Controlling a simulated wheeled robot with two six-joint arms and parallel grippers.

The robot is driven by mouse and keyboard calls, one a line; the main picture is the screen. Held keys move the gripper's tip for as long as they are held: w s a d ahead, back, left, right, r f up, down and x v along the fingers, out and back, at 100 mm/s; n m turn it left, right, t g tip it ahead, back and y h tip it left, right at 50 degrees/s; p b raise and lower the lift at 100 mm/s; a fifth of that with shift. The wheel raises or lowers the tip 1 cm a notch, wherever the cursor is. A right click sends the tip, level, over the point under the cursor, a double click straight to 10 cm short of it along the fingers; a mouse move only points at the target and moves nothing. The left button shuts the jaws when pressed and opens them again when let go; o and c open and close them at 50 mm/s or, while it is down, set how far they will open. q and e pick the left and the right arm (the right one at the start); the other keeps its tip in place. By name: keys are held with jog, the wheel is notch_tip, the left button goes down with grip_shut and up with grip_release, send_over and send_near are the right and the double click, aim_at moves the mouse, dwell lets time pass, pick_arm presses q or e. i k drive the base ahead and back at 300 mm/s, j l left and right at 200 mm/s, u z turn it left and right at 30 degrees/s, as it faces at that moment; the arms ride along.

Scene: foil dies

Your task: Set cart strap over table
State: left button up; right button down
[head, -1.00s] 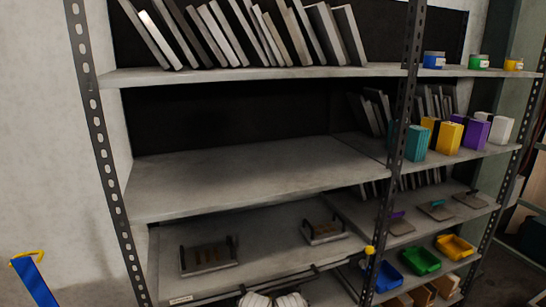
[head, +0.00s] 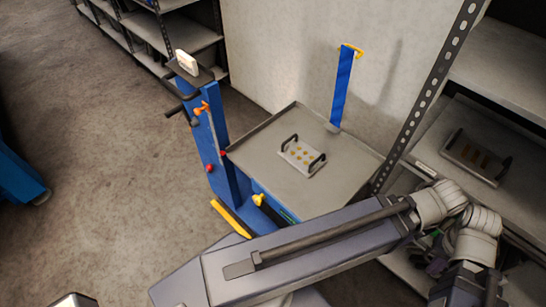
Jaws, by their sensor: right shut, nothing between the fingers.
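The cart has a grey table (head: 345,175) with a raised rim on a blue body (head: 225,170). A blue strap (head: 343,92) stands upright at the table's far edge, with a yellow hooked end (head: 353,50) at its top. It does not lie across the table. A metal die plate (head: 302,156) with two black handles and several brass-coloured spots lies on the table. My right arm crosses in front of the cart's near side. My right gripper (head: 468,290) is at the bottom right, by the rack, shut and empty, away from the strap. My left gripper is not in view.
A metal rack (head: 425,110) stands close at right, with a handled die (head: 476,158) on a shelf. The cart's handle post carries a white box (head: 187,62) on top. More shelves (head: 170,35) stand behind. The floor (head: 90,150) at left is mostly clear.

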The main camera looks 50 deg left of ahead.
aim_at(347, 50)
jog(key=u, duration=1.5)
